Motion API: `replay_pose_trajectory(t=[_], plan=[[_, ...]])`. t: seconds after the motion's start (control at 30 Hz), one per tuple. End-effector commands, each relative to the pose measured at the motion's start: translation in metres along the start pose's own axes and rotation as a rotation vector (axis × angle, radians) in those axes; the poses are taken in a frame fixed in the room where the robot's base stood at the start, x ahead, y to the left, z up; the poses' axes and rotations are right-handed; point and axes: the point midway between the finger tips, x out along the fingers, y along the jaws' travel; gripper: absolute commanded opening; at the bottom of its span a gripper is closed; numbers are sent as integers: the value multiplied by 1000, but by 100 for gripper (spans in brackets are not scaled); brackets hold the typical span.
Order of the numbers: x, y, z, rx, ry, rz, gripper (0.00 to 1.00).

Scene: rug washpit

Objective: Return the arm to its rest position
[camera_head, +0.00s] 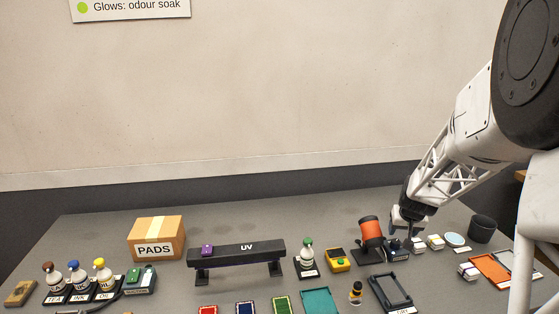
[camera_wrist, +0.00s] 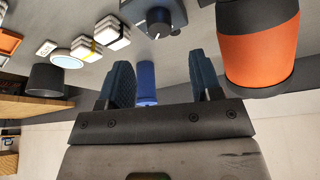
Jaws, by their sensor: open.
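My arm reaches in from the right in the head view. My gripper (camera_head: 408,222) points down at the right part of the grey table, just right of an orange and black cylinder (camera_head: 371,228). In the wrist view my gripper (camera_wrist: 162,68) has its two dark blue fingers spread apart. A blue cylinder (camera_wrist: 147,82) shows between the fingers; I cannot tell whether they touch it. The orange and black cylinder (camera_wrist: 257,45) is close beside the right-hand finger. In the head view the fingertips are small and partly hidden.
A black cup (camera_head: 481,229), white stacked pads (camera_head: 436,242) and an orange tray (camera_head: 490,270) lie near the arm. A black UV bar (camera_head: 237,253), a PADS box (camera_head: 156,238) and several bottles stand further left. The air above the table's left and middle is free.

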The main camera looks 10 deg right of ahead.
Motion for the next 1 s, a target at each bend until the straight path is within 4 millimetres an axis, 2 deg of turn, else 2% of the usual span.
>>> replay_pose_trajectory(t=[0.17,0.23,0.37,0.47,0.7,0.87,1.0], plan=[[-14,-12,3,-11,-3,-6,59],[-25,-23,6,-21,-5,-12,59],[-56,-51,18,-47,-15,-26,59],[-86,-78,34,-73,-27,-40,59],[-163,-138,92,-141,-63,-70,59],[-207,-167,138,-186,-85,-83,59],[-241,-185,184,-224,-104,-92,59]])
